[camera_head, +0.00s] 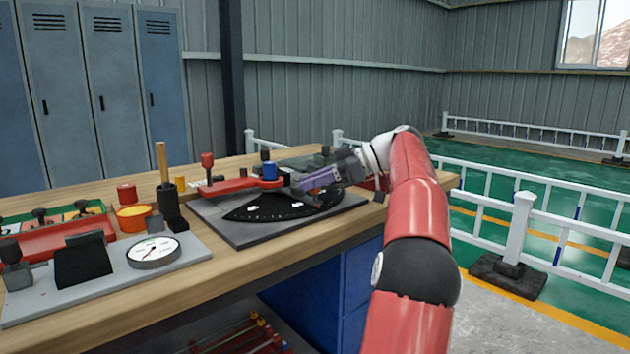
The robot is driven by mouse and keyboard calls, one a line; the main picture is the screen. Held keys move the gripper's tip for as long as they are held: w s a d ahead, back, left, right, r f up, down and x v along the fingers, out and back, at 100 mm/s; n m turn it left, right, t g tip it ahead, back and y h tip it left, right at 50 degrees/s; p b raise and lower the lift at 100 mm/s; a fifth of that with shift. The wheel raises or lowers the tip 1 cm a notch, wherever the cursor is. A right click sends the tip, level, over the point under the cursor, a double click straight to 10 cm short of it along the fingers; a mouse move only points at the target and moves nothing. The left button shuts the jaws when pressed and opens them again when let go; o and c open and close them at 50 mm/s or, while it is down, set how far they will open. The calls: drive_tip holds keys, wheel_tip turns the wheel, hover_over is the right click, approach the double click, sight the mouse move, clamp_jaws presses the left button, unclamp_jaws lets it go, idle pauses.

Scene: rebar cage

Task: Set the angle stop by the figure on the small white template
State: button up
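The angle stop stands on a grey base plate (240,231) on the wooden bench. It has a black fan-shaped scale (270,207) with white marks. A red arm (235,185) lies across its far side, with an upright red-topped handle (207,162) at the left and a blue knob (268,170) at the right. My gripper (308,183) reaches in from the right, low over the scale's right part and right of the blue knob. Its fingertips are too small to tell if they touch anything or hold anything. I cannot make out the small white template or its figure.
Left on the bench are a round white dial gauge (153,252) on a grey plate, an orange cup (133,216), a black holder with a wooden handle (166,190) and a red tray (50,240). Blue drawers (340,290) stand below. White railings (520,225) run at the right.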

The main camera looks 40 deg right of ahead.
drive_tip(key=o, duration=0.4)
drive_tip(key=p+v, duration=0.2)
drive_tip(key=v, duration=0.6)
idle(0.5)
